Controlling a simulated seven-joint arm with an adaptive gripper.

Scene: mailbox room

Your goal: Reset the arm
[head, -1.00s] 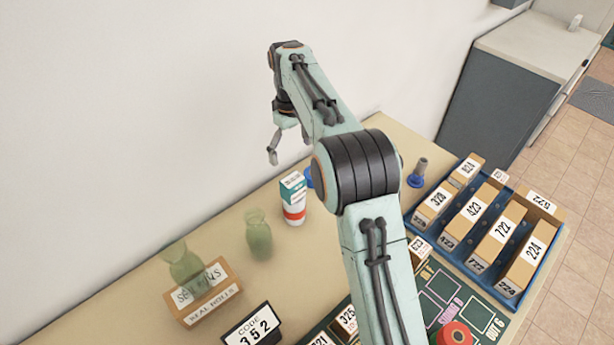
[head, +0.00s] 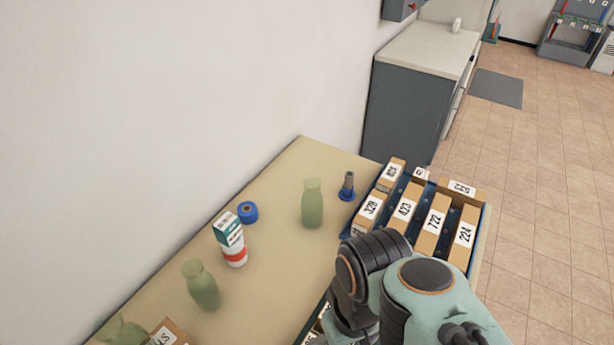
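My arm shows at the lower right of the head view as a thick mint-green and black elbow. It is folded low in front of the blue tray of boxes. My gripper is not in view, so I cannot see its fingers or whether it holds anything.
The tan table (head: 283,262) carries green vases (head: 313,203) and (head: 201,285), a white carton (head: 229,236), a blue tape roll (head: 248,212), and a blue-based stamp (head: 348,187). Numbered boxes (head: 432,228) stand in a blue tray. A grey cabinet (head: 405,110) stands behind.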

